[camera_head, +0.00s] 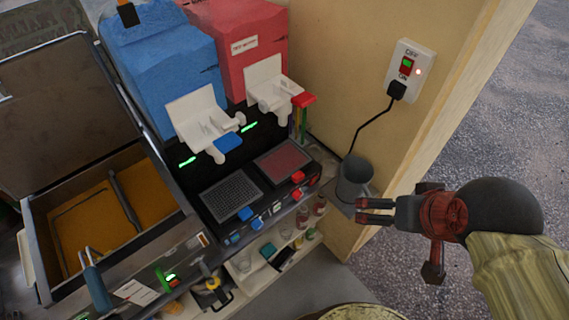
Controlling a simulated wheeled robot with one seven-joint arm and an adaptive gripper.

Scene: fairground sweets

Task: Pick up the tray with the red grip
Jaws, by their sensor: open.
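The tray with the red grip (281,162) lies flat under the red dispenser on the right of the black machine. Its surface is dark and reddish, and its red grip (298,177) sticks out at the front right corner. My gripper (361,211) is open and empty, to the right of the tray and apart from it.
A similar tray with a blue grip (232,191) lies left of it. Dispenser taps (272,90) hang above the trays. A wooden panel (390,140) with a switch box (408,70) and cable rises behind. Small jars fill the shelf below.

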